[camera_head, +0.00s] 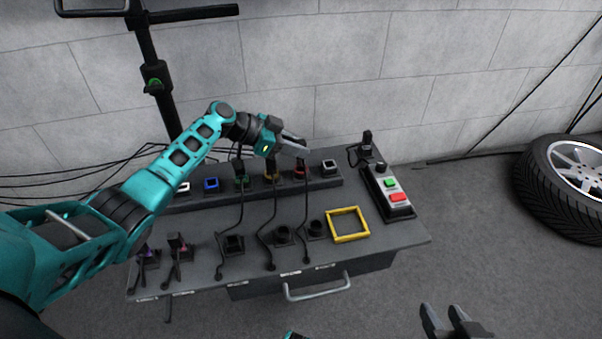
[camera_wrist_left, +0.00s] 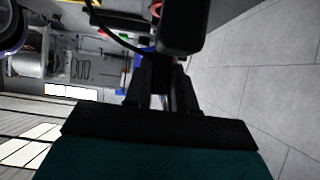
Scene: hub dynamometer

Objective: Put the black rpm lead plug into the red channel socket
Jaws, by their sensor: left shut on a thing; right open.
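My left gripper (camera_head: 302,147) is shut on the black plug (camera_head: 302,158), directly over the red socket (camera_head: 298,174) on the bench's rear strip. The plug also shows as a dark block beyond the fingers in the left wrist view (camera_wrist_left: 183,28). Its black lead (camera_head: 306,215) hangs down across the bench to the front edge. The plug covers part of the red socket, and I cannot tell whether it is seated or just above. A bit of red rim shows in the left wrist view (camera_wrist_left: 155,9). My right gripper (camera_head: 446,318) is open and empty, low at the right, away from the bench.
White, blue (camera_head: 211,185), green (camera_head: 242,182) and yellow (camera_head: 271,177) sockets lie left of red; a grey-white one (camera_head: 330,166) lies right. Leads run from green and yellow. A yellow frame (camera_head: 348,238), a button box (camera_head: 390,197) and black holders (camera_head: 283,235) occupy the bench.

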